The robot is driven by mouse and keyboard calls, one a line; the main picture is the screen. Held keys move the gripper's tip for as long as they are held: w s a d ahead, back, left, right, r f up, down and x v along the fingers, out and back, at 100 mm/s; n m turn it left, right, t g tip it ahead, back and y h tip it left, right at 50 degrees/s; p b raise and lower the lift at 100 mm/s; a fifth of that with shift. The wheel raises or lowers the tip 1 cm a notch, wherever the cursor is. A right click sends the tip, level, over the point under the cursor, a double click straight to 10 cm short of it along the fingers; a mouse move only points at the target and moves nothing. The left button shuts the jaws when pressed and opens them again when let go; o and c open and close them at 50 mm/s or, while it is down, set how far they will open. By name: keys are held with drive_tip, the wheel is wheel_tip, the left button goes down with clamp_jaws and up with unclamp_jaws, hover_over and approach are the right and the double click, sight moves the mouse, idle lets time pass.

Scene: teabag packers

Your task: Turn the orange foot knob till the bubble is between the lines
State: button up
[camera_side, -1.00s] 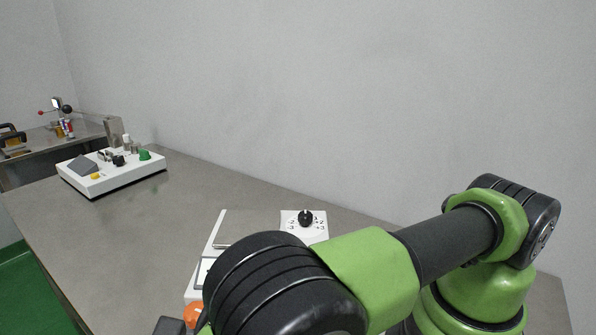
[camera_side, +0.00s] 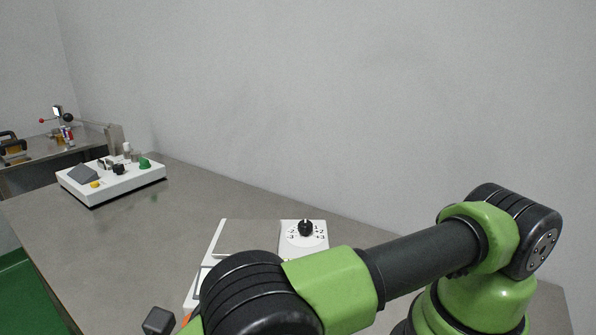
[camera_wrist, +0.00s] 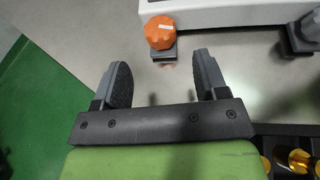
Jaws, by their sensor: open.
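The orange foot knob (camera_wrist: 159,32) stands at the edge of a white device (camera_wrist: 225,14) in the wrist view, with a pale mark on its top and a small metal piece below it. My gripper (camera_wrist: 161,60) is open and empty. Its two dark fingers are spread, with the knob ahead of the gap between them and not touched. In the side view my arm covers much of the white device (camera_side: 205,272), and only a sliver of the orange knob (camera_side: 186,319) shows. The bubble and its lines are not visible in either view.
A black dial (camera_side: 305,228) with numbers sits on a white plate at the back. A white control box (camera_side: 110,184) stands far left. In the wrist view, a grey foot (camera_wrist: 302,36) is at right and golden cylinders (camera_wrist: 299,160) at lower right. Bare table lies left of the device.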

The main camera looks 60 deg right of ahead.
drive_tip(key=v, duration=0.3)
drive_tip(key=shift+s+a+r, duration=0.15)
drive_tip(key=shift+a+r, duration=0.05)
drive_tip(key=shift+r, duration=0.05)
drive_tip(key=d+r+m+g+y, duration=0.65)
drive_tip(key=d+r+m, duration=0.75)
drive_tip(key=r, duration=0.4)
drive_tip(key=s+d+r+m+y, duration=0.3)
drive_tip(key=s+d+r+m, duration=0.1)
drive_tip(key=s+r+m, duration=0.1)
drive_tip(key=shift+s+d+m, duration=0.2)
drive_tip(key=shift+s+m, duration=0.65)
drive_tip(key=shift+m, duration=0.05)
drive_tip(key=shift+t+y, duration=0.25)
drive_tip(key=s+d+r+m+t+y, duration=0.2)
drive_tip(key=s+m+t, duration=0.2)
drive_tip(key=s+m, duration=0.3)
drive_tip(key=shift+s+d+m+t+y, duration=0.2)
drive_tip(key=shift+s+m+t+y, duration=0.2)
drive_tip(key=shift+m, duration=0.6)
